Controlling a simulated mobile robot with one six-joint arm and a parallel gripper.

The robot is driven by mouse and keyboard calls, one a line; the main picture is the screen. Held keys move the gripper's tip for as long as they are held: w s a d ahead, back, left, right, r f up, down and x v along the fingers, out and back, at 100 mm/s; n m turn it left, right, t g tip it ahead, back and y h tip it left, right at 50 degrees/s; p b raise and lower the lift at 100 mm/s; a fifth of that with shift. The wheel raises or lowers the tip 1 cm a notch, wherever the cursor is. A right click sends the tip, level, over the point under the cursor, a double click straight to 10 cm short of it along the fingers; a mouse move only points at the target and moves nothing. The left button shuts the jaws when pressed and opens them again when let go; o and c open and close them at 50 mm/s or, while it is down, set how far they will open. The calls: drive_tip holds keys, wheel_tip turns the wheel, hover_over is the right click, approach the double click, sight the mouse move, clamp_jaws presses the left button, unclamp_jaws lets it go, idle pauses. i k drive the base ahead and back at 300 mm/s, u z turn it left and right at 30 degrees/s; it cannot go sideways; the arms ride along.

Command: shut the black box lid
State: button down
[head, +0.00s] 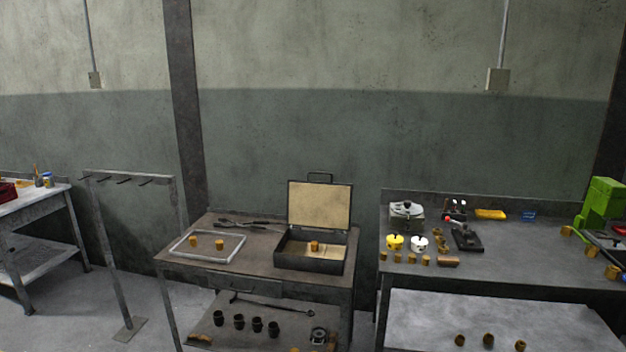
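The black box (310,265) stands on the right part of a dark metal table in the head view. Its lid (319,205) is open and stands about upright at the back edge, with its tan inner face toward me and a handle on top. One small orange-brown cylinder (314,246) is inside the box, over a pale tan bottom. My gripper is not in view, and nothing of my arm shows.
The table (262,285) also holds a pale tray (177,252) with two small cylinders, and tongs (250,224) behind it. A workbench (500,272) with cups and tools stands to the right. A metal rack (108,255) stands to the left. Grey floor shows between.

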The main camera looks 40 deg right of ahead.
sight(314, 205)
drive_tip(key=u, duration=0.05)
drive_tip(key=i, duration=1)
drive_tip(key=z, duration=0.05)
